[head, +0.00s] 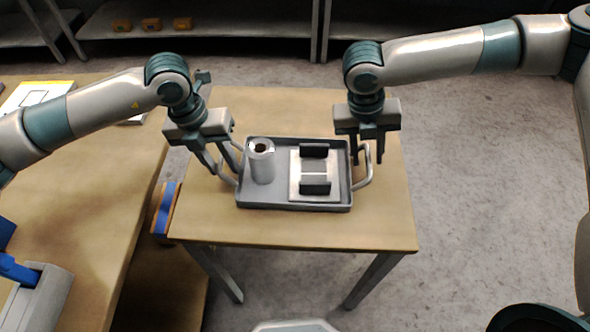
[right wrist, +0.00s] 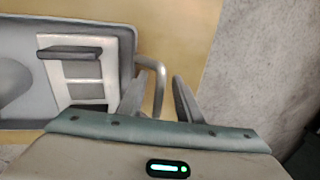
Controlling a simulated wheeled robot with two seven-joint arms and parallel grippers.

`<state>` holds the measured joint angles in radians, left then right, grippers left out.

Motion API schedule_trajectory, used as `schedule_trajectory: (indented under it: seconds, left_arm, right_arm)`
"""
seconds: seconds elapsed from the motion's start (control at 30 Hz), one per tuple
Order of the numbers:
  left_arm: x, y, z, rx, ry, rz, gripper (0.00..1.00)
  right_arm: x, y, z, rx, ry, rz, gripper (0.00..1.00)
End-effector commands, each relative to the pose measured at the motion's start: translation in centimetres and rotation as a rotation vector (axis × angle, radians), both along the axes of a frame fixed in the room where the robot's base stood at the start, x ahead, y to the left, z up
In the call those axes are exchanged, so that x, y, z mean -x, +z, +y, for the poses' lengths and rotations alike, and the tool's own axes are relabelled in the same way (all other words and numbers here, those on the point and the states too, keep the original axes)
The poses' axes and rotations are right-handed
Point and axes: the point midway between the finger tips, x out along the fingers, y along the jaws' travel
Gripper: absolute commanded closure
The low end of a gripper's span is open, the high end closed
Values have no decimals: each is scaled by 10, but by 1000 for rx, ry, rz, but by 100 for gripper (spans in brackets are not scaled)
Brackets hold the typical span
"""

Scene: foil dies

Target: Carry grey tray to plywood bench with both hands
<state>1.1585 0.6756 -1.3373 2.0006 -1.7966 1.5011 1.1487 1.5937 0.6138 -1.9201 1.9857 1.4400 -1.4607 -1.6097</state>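The grey tray (head: 295,207) lies flat on a small wood-topped table (head: 290,228). It holds a grey cylinder (head: 261,165) and a white plate with two dark blocks (head: 315,178). My left gripper (head: 226,174) is open, its fingers at the tray's left handle (head: 227,181); contact is unclear. My right gripper (head: 368,163) is open at the right handle (head: 369,168). In the right wrist view, the handle (right wrist: 158,80) stands between the open fingers (right wrist: 158,97), with gaps visible. A longer wood-topped bench (head: 85,210) stands at the left; which surface is plywood is unclear.
A blue-and-orange item (head: 164,208) sits in the gap between bench and table. A grey-and-blue device (head: 35,290) and a yellow-edged sheet (head: 35,95) are on the left bench. Shelving (head: 200,22) with small orange boxes stands behind. The floor at right (head: 470,180) is clear.

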Motion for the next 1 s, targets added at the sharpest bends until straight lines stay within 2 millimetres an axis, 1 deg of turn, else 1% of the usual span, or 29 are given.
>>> schedule_trajectory:
  seconds: [0.2, 0.27, 0.3, 0.33, 0.77, 1.0]
  left_arm:
    - [0, 0, 0, 0, 0, 0, 68]
    - [0, 0, 0, 0, 0, 0, 82]
    - [0, 0, 0, 0, 0, 0, 92]
    - [0, 0, 0, 0, 0, 0, 99]
    - [-1, 3, 0, 0, 0, -2, 100]
    - [-1, 11, 0, 0, 0, -2, 100]
  right_arm:
    - [0, 0, 0, 0, 0, 0, 68]
    - [0, 0, 0, 0, 0, 0, 82]
    - [0, 0, 0, 0, 0, 0, 92]
    - [0, 0, 0, 0, 0, 0, 99]
    - [0, 2, 0, 0, -1, -1, 100]
    - [0, 10, 0, 0, -1, -1, 100]
